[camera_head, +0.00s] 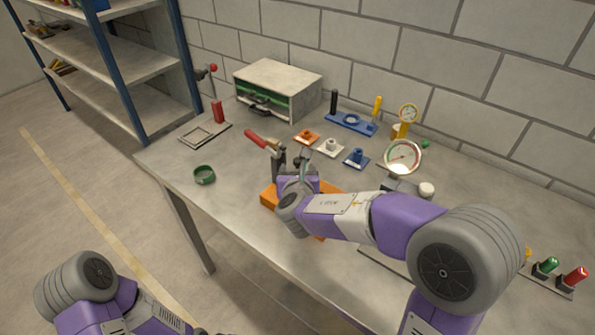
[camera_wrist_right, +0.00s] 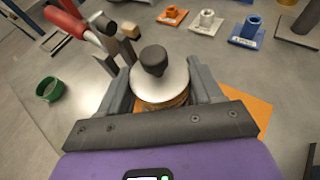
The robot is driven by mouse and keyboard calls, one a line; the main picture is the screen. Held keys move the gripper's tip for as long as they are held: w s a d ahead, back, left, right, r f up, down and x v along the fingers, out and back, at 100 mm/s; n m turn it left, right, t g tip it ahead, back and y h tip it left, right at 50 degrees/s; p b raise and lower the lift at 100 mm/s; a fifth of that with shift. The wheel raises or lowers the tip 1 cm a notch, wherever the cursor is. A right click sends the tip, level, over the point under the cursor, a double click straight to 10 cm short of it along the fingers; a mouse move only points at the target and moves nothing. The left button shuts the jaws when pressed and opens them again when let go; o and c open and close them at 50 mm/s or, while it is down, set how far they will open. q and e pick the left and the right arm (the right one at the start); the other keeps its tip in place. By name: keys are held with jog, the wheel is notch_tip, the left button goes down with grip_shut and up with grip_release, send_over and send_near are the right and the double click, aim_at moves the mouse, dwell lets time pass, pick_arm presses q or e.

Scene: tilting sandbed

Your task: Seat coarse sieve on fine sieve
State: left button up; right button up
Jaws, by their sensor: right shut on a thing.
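My right gripper (camera_head: 299,163) is over the bench, shut on a round piece. In the right wrist view this piece (camera_wrist_right: 160,85) has a pale metal top, a dark knob and a brass-coloured side, with the fingers on both sides of it.
A green ring (camera_head: 204,175) stands near the front edge. A red-handled tool (camera_head: 256,138) is close behind the gripper. Orange, white and blue plates (camera_head: 356,158), a dial gauge (camera_head: 402,157) and a grey cabinet (camera_head: 280,88) are farther back.

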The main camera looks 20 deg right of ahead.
jog(key=shift+f, duration=0.15)
jog(key=o, duration=1.1)
jog(key=shift+s, duration=0.1)
jog(key=shift+s+a, duration=0.2)
jog(key=shift+s, duration=0.05)
jog(key=shift+d+r+p+v, duration=0.15)
jog(key=shift+p+v, duration=0.25)
jog(key=shift+v, duration=1.35)
jog(key=shift+d+r+p+v, duration=0.15)
jog(key=shift+p+v, duration=0.25)
jog(key=shift+v, duration=1.35)
jog(key=shift+f, duration=0.1)
